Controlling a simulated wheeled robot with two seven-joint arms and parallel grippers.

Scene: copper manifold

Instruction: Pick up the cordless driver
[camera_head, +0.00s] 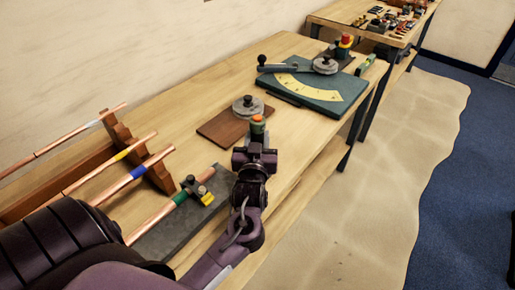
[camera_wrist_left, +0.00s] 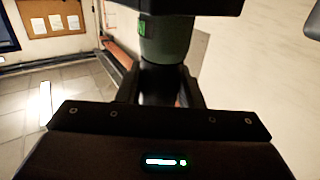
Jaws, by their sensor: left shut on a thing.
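My left gripper (camera_head: 256,143) is over the front edge of the near wooden bench in the head view. It is shut on a green and dark thing with an orange part on top, which I take to be the cordless driver (camera_head: 258,124). In the left wrist view a green-grey rounded body (camera_wrist_left: 165,40) stands between the fingers, with a dark block above it. Most of the driver is hidden by the gripper in the head view, and whether it touches the bench I cannot tell. My right gripper is not in view.
Copper tubes (camera_head: 140,172) with coloured bands rest on a wooden rack (camera_head: 143,160) at left. A grey plate (camera_head: 168,234) with a clamp lies nearby. Behind the gripper are a brown board (camera_head: 215,128) with a round disc and a teal bending board (camera_head: 330,103). A second bench (camera_head: 335,14) stands beyond.

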